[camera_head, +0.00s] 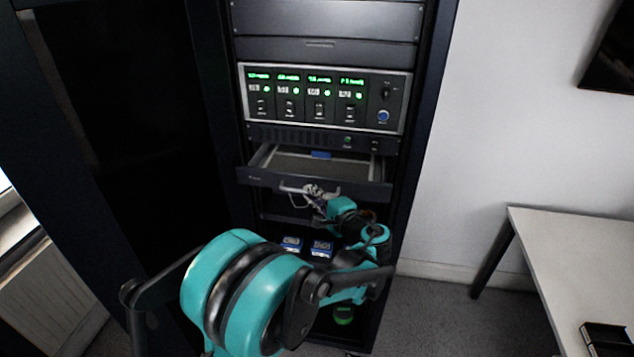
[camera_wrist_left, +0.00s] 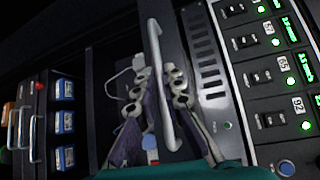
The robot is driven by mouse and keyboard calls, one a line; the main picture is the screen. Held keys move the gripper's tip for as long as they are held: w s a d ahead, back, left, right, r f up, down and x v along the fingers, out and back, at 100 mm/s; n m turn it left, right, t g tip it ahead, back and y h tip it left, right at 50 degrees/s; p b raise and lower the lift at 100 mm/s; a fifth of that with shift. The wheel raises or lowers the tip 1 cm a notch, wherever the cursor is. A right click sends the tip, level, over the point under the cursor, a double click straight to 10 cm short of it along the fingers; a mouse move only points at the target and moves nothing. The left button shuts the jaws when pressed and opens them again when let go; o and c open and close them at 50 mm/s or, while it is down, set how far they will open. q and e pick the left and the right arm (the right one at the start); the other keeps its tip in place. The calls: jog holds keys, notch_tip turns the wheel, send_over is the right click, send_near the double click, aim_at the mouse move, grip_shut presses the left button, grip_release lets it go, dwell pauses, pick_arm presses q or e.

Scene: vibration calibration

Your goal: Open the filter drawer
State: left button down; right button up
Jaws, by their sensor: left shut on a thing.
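The filter drawer (camera_head: 358,189) is a dark, shallow tray in the rack, pulled partway out, so its inside floor (camera_head: 300,165) shows. A blue patch (camera_head: 320,155) lies at its back. The drawer handle (camera_wrist_left: 158,60) is a pale bar that runs between my finger pads in the left wrist view. My left gripper (camera_head: 308,192) is at the front of the drawer and shut on the handle; it also shows in the left wrist view (camera_wrist_left: 158,90). My arm hides part of the rack below the drawer. My right gripper is in neither view.
A control panel (camera_head: 317,74) with green displays and switches sits above the drawer. Blue-faced units (camera_head: 321,248) sit on a lower level. A black rack door or side panel (camera_head: 110,130) stands at left, and a pale table (camera_head: 575,245) at right. Some floor shows between.

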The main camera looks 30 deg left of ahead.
pick_arm(q)
jog(key=s+d, duration=0.2)
jog(key=s, duration=0.8)
jog(key=s+d+p, duration=0.1)
jog(key=s+d, duration=0.2)
jog(key=s, duration=0.7)
jog(key=shift+s+d, duration=0.15)
jog(key=shift+d, duration=0.2)
jog(key=c, duration=1.6)
grip_release()
jog(key=shift+d, duration=0.15)
jog(key=v, duration=1.1)
jog(key=shift+s+d, duration=0.15)
jog(key=shift+d, duration=0.2)
